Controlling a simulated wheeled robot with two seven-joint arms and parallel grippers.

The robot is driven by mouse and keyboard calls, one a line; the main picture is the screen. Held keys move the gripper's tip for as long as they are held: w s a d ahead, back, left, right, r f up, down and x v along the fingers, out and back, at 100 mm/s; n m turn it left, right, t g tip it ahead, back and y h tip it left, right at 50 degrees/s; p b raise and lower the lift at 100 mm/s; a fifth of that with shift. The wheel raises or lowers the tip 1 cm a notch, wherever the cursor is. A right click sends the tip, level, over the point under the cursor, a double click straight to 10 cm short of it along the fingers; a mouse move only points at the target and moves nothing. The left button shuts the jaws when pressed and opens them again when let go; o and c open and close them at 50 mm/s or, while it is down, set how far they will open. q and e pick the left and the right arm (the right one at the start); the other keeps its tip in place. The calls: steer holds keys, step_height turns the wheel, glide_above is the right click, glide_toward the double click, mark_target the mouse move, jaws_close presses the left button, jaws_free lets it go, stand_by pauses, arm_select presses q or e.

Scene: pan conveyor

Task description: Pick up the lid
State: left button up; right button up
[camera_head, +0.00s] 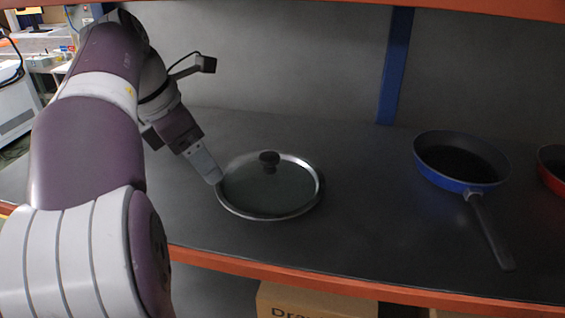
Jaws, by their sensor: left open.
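The lid (268,192) lies flat on the dark shelf, a round glass disc with a metal rim. Its dark knob (269,158) stands up near the far part of the lid as seen here. My left gripper (214,179) reaches down from the left, with its light fingertips at the left edge of the lid. It holds nothing that I can see, and its jaws are open. I cannot tell whether the fingertips touch the rim. My right gripper is out of view.
A blue pan (455,184) stands on the shelf (365,210) to the right, its dark handle (490,232) pointing toward the front. A red pan (554,163) is cut off at the right edge. An orange front edge bounds the shelf. The area between lid and blue pan is clear.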

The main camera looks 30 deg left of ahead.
mark_target(266, 157)
arm_select(q)
steer(key=w+d, duration=0.1)
steer(key=w+d+p, duration=0.1)
steer(key=w, duration=0.1)
steer(key=shift+w+d+r, duration=0.15)
steer(key=shift+d+r, duration=0.2)
steer(key=shift+d, duration=0.05)
steer(key=w+d, duration=0.1)
steer(key=w+p, duration=0.1)
steer(key=w, duration=0.1)
steer(key=w+d, duration=0.1)
steer(key=w, duration=0.1)
steer(key=shift+d+f, duration=0.2)
steer(key=shift+d, duration=0.15)
steer(key=x, duration=0.4)
steer(key=shift+d+f, duration=0.1)
steer(key=shift+f, duration=0.1)
steer(key=shift+w+f, duration=0.25)
steer(key=shift+f, duration=0.1)
steer(key=shift+s+r, duration=0.1)
jaws_close()
